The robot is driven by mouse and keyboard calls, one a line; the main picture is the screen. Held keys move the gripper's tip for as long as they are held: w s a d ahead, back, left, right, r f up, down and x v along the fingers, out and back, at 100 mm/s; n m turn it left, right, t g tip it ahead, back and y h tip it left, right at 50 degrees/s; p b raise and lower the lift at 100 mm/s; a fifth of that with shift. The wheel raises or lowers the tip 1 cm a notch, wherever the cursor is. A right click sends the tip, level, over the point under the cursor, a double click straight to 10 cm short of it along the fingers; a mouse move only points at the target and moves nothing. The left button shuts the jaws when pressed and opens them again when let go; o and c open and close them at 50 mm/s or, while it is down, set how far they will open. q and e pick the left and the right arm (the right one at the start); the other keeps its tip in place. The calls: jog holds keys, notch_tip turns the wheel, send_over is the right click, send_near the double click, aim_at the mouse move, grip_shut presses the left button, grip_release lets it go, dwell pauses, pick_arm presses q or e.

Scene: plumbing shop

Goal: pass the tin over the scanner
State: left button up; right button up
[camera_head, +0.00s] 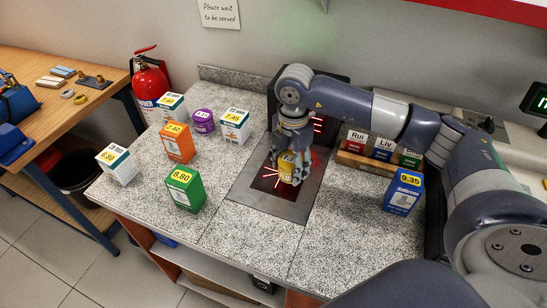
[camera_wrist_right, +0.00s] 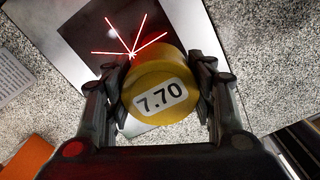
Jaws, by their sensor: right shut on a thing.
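My right gripper (camera_head: 290,168) is shut on a yellow tin (camera_head: 287,162) over the scanner. The tin's lid faces the wrist camera and carries a white label reading 7.70 in the right wrist view (camera_wrist_right: 160,97). The scanner (camera_head: 277,185) is a grey metal plate with a dark glass window set in the counter. Bright red scan lines show on the glass beside the tin, also in the right wrist view (camera_wrist_right: 132,50). Whether the tin touches the glass cannot be told. My left gripper is not in view.
On the counter's left stand a purple tin (camera_head: 203,121), an orange box (camera_head: 177,143), a green box (camera_head: 185,190) and several white boxes (camera_head: 118,164). A blue box (camera_head: 404,192) stands right of the scanner. A wooden rack (camera_head: 362,164) holds small boxes behind it. The front right counter (camera_head: 340,245) is clear.

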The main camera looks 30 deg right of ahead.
jog(key=s+d, duration=0.5)
jog(key=shift+s+b, duration=0.3)
jog(key=shift+s+d+r, duration=0.15)
jog(key=shift+s+d, duration=0.2)
jog(key=shift+s, duration=0.05)
